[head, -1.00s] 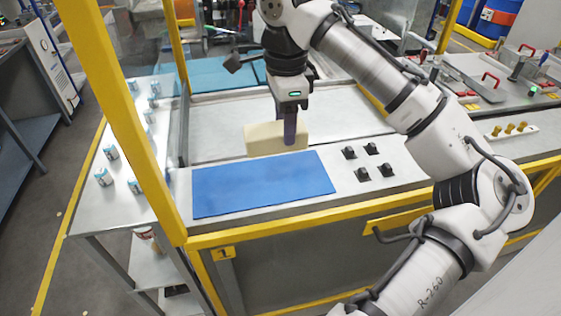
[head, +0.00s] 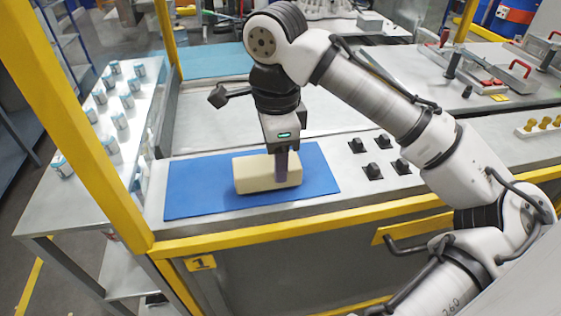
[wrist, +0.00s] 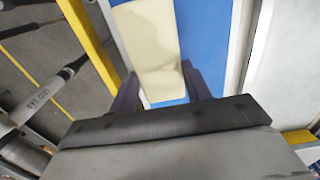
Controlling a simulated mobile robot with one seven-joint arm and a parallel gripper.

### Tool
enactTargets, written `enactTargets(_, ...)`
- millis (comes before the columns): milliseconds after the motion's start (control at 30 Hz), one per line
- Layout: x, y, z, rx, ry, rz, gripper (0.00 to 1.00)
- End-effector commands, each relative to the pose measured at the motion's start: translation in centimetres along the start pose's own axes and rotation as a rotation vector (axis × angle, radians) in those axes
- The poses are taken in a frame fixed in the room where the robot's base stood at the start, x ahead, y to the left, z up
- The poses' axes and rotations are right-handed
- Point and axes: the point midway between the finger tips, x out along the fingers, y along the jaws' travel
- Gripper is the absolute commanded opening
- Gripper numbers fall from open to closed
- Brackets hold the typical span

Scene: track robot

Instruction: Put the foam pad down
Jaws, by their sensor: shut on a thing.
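The foam pad (head: 256,174) is a cream-coloured block, seen in the head view over the middle of a blue mat (head: 190,193). My gripper (head: 283,168) points down and is shut on the pad near its right end. In the wrist view the pad (wrist: 148,45) lies between the two purple fingers (wrist: 160,88), with the blue mat (wrist: 173,103) behind it. The pad looks on or just above the mat; I cannot tell whether it touches. The finger on the far side is hidden in the head view.
Several black knobs (head: 373,172) stand on the counter right of the mat. A yellow post (head: 75,125) and yellow front rail (head: 290,223) frame the counter. Several cans (head: 120,120) stand on the left table. The mat's left part is bare.

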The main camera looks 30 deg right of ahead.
Motion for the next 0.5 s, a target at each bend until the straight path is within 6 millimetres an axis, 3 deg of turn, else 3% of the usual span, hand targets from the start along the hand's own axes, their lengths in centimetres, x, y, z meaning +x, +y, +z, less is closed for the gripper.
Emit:
enactTargets(67,1.15,0.45,0.24,0.001,0.001,-0.001,0.26)
enactTargets(500,1.47,0.67,0.40,0.002,0.000,0.000,0.26)
